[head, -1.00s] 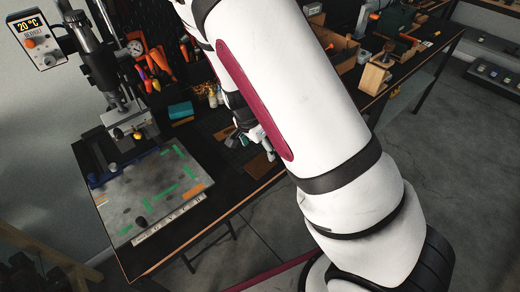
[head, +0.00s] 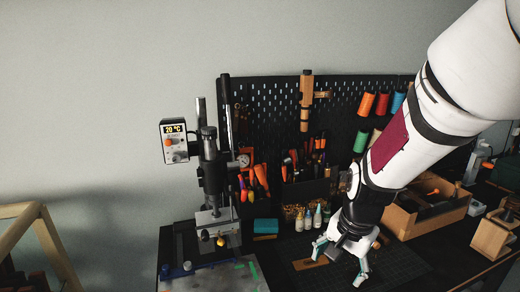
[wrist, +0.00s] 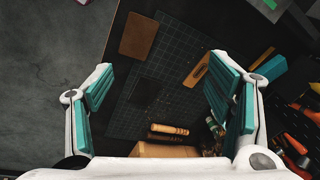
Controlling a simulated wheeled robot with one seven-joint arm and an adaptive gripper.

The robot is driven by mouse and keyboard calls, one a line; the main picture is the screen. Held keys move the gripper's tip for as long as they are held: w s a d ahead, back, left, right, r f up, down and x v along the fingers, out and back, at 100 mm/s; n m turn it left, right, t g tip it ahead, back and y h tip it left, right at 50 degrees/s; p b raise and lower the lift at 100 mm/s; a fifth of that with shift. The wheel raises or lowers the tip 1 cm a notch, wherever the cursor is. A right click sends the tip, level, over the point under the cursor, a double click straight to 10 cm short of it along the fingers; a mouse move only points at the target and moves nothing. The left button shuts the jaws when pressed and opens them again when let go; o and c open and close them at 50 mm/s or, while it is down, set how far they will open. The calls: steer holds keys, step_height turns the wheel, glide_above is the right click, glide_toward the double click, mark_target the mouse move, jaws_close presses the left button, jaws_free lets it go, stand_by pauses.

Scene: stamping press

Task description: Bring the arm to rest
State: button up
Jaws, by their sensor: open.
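My gripper (head: 340,262) is open and empty, above the dark cutting mat on the workbench. In the wrist view my gripper (wrist: 160,90) has its two teal-padded fingers spread wide apart, with nothing between them but the view of the bench below. My white arm comes in from the upper right in the head view. The fingers appear apart from these things.
The stamping press (head: 212,180) stands left of my gripper, with a temperature box (head: 175,140) beside it. Small bottles (head: 308,220) stand close behind my gripper. A wooden box (head: 430,212) is to the right. A black pegboard (head: 270,120) with tools and thread spools stands behind.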

steer(key=s+d+r+n+t+b, duration=0.1)
steer(key=s+r+n+t+b, duration=0.1)
steer(key=s+r+n, duration=0.7)
steer(key=s+r+t, duration=0.1)
steer(key=s+r, duration=0.5)
steer(key=shift+s+d+r, duration=0.15)
steer(key=shift+s+r, duration=0.05)
